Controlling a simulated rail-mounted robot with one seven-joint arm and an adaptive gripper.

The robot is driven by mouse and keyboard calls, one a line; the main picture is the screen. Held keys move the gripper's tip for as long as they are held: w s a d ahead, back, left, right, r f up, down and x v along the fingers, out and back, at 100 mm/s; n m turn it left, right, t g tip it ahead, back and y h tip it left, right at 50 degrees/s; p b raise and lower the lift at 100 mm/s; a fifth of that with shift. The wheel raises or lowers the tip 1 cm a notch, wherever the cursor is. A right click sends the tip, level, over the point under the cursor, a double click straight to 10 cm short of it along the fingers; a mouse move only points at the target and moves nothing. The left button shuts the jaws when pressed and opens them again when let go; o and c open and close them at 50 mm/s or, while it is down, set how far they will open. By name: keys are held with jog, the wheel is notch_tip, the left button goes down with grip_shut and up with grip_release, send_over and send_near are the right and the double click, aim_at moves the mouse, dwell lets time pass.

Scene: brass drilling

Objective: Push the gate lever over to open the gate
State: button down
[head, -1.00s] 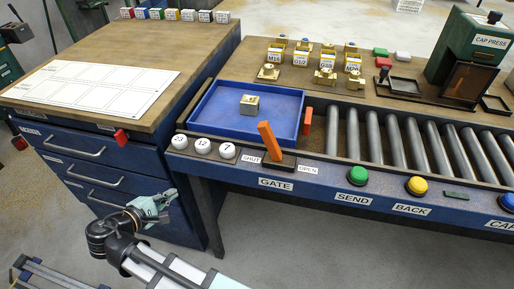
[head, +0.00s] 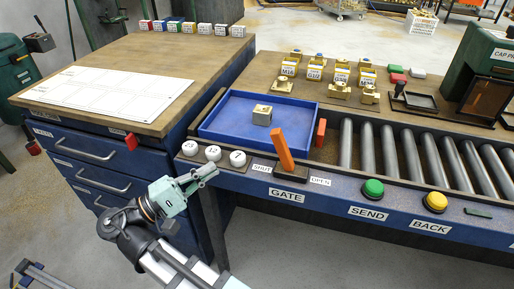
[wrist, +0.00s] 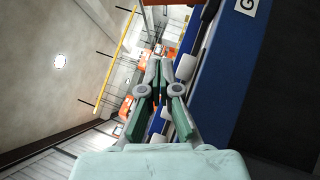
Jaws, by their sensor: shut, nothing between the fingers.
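The orange gate lever (head: 282,149) stands in its dark slot plate on the bench front, above the GATE label. Its top leans left, to the SHUT side; the OPEN label (head: 320,181) is to its right. The orange gate (head: 320,133) stands upright at the right end of the blue tray (head: 222,134). My gripper (head: 214,172) is shut and empty, left of the lever and in front of the white buttons, apart from the lever. In the wrist view my gripper (wrist: 157,68) points along the blue bench front; the lever is not clearly told there.
A brass block (head: 262,116) sits in the blue tray. White numbered buttons (head: 213,153) lie left of the lever. Green (head: 372,188) and yellow (head: 435,202) buttons are to its right. Rollers (head: 370,150) run beyond the gate. The floor before the bench is open.

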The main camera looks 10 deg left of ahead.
aim_at(283, 151)
jog(key=shift+d+r+p, duration=0.15)
jog(key=shift+r+p, duration=0.1)
jog(key=shift+p, duration=0.25)
jog(key=p+x, duration=0.5)
jog(key=p, duration=1.4)
jog(key=shift+w+r+p, duration=0.2)
jog(key=shift+r+p, duration=0.05)
jog(key=shift+p, duration=0.05)
jog(key=p, duration=0.4)
jog(key=shift+w+d+r, duration=0.1)
jog(key=shift+w+d, duration=0.05)
jog(key=shift+w, duration=0.15)
jog(key=p, duration=0.5)
jog(key=shift+w+d+r, duration=0.1)
jog(key=shift+w+d, duration=0.2)
jog(key=shift+d, duration=0.1)
jog(key=shift+d+p, duration=0.25)
jog(key=shift+p, duration=1)
jog(key=d, duration=0.1)
jog(key=w+d+r+p, duration=0.1)
jog(key=d, duration=0.2)
jog(key=shift+w+d+r, duration=0.2)
jog(key=shift+d+r, duration=0.05)
jog(key=shift+d+p, duration=0.35)
jog(key=shift+d, duration=0.15)
